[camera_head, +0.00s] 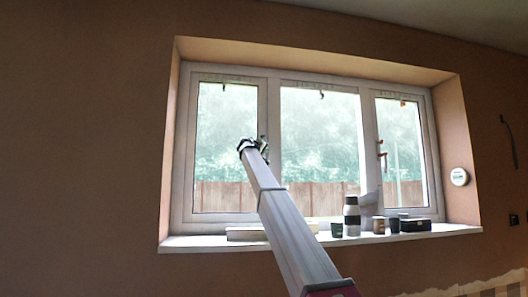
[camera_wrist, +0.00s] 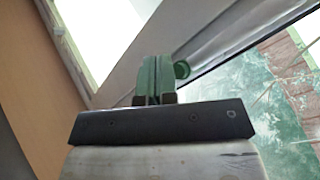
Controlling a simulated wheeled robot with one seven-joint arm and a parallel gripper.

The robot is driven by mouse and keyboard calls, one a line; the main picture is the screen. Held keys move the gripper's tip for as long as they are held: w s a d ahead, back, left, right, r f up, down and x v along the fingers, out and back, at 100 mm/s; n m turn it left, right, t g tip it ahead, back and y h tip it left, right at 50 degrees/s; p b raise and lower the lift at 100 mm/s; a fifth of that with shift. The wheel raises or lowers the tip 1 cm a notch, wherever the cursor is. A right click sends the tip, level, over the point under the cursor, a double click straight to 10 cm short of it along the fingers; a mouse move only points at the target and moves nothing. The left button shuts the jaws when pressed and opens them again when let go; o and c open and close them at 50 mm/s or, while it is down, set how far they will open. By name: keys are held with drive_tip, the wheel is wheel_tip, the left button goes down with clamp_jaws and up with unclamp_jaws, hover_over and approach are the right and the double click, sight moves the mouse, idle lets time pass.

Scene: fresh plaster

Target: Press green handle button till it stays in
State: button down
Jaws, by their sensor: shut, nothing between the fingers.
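My gripper (camera_head: 254,145) reaches up to the bar between the left and middle window panes. In the wrist view its two green fingers (camera_wrist: 156,76) are shut together with nothing between them. A small round green part (camera_wrist: 181,70), which looks like the handle button, shows just right of the fingertips against the pale frame. I cannot tell whether the fingers touch it or whether it is pressed in. The rest of the handle is hidden behind my gripper in both views.
The white window frame (camera_head: 273,120) has three panes. The sill (camera_head: 440,231) holds a bottle (camera_head: 352,216), a dark box (camera_head: 415,225) and several small pots. A round white dial (camera_head: 459,177) is on the right reveal.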

drive_tip(key=shift+w, duration=0.1)
idle(0.7)
drive_tip(key=shift+w+a, duration=0.1)
drive_tip(key=shift+w, duration=0.25)
drive_tip(key=shift+w+a, duration=0.15)
drive_tip(key=shift+w, duration=0.3)
idle(0.8)
drive_tip(key=shift+s, duration=0.2)
drive_tip(key=shift+s+d, duration=0.25)
drive_tip(key=shift+s, duration=0.45)
drive_tip(key=s, duration=0.2)
drive_tip(key=s+d, duration=0.1)
drive_tip(key=s, duration=0.1)
drive_tip(key=shift+s+d, duration=0.2)
drive_tip(key=shift+s, duration=0.2)
idle(0.6)
